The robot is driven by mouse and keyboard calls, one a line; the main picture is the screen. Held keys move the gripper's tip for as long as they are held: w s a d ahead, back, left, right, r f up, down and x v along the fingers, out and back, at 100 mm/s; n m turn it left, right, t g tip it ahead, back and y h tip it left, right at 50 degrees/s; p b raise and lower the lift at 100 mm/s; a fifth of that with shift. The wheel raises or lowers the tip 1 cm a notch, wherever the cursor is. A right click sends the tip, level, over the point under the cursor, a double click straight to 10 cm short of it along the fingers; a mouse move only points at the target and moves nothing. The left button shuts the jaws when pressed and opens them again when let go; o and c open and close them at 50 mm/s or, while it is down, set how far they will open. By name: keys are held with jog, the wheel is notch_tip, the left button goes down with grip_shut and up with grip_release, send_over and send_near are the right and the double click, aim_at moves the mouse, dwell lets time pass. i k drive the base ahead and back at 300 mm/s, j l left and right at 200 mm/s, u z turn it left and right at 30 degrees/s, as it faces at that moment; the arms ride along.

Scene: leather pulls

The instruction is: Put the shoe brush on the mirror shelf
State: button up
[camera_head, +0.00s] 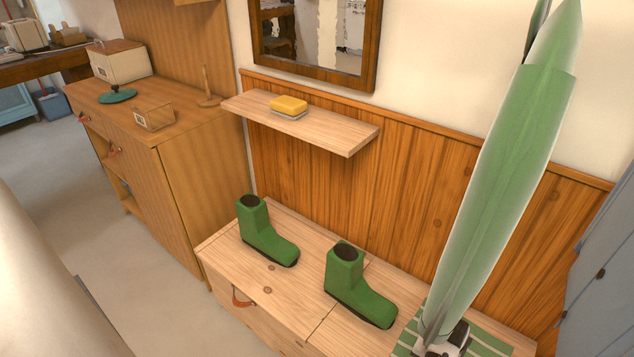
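The mirror shelf (330,127) is a pale wooden board on the panelled wall, below the framed mirror (318,75). A small block with a yellow top and a pale grey-white underside, which looks like the shoe brush (289,105), lies flat on the shelf, left of its middle. Nothing is touching it from above, and no gripper is near it.
Two green boots (262,235) (352,288) stand on the wooden bench (310,243) below the shelf. A wooden cabinet (180,132) stands left. The shelf's right half is bare.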

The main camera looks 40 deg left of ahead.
aim_at(337, 129)
jog(key=k+u, duration=0.1)
jog(key=u, duration=0.3)
jog(key=k+u, duration=0.15)
jog(key=u, duration=0.25)
jog(key=i+j+u, duration=0.1)
jog(key=i+u, duration=0.25)
jog(key=i+j+u, duration=0.1)
jog(key=u, duration=0.3)
jog(key=i, duration=0.3)
